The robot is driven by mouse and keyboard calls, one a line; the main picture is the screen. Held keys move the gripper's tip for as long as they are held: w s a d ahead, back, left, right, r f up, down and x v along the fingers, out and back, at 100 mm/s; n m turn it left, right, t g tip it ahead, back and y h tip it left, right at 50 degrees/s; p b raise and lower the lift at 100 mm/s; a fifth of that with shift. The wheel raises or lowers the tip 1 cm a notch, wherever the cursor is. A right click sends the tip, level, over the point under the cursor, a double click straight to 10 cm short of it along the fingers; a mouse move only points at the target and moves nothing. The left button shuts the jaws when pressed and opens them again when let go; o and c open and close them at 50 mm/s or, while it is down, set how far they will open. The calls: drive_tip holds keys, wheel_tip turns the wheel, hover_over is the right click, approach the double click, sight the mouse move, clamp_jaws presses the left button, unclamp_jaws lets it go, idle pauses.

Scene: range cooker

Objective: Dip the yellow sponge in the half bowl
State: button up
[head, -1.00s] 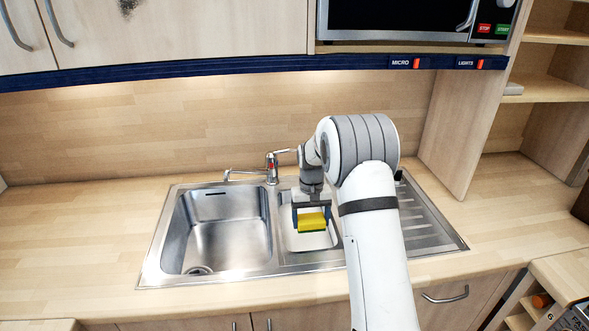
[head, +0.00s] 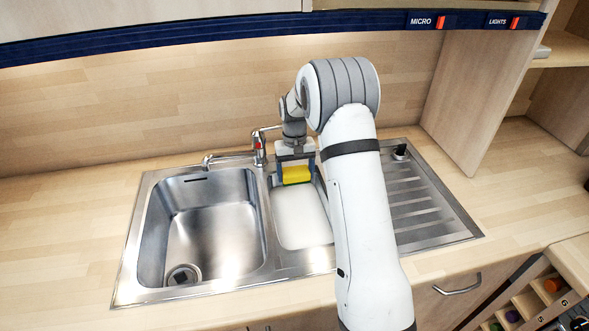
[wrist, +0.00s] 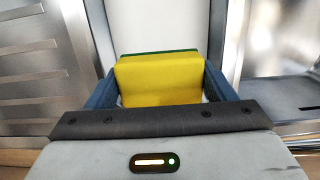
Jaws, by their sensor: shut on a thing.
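The yellow sponge (head: 296,174) has a green layer on one face, which shows in the wrist view along the far edge of the sponge (wrist: 160,82). My gripper (head: 295,172) is shut on the sponge, with one blue finger at each side of it. It holds the sponge at the back end of the half bowl (head: 302,222), the small middle basin of the steel sink. Whether the sponge touches the basin floor, I cannot tell. Part of the half bowl's right side is hidden behind my arm.
The large basin (head: 208,230) with its drain lies to the left. The tap (head: 259,150) stands just behind and left of my gripper. The ribbed drainboard (head: 420,205) is to the right. The wooden counter (head: 60,230) is clear at the left.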

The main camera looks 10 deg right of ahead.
drive_tip(key=shift+f+b, duration=3.1)
drive_tip(key=shift+f, duration=2.5)
drive_tip(key=shift+r, duration=0.1)
drive_tip(key=shift+s+r+p, duration=0.1)
drive_tip(key=shift+r+p, duration=3.45)
drive_tip(key=shift+r, duration=2.95)
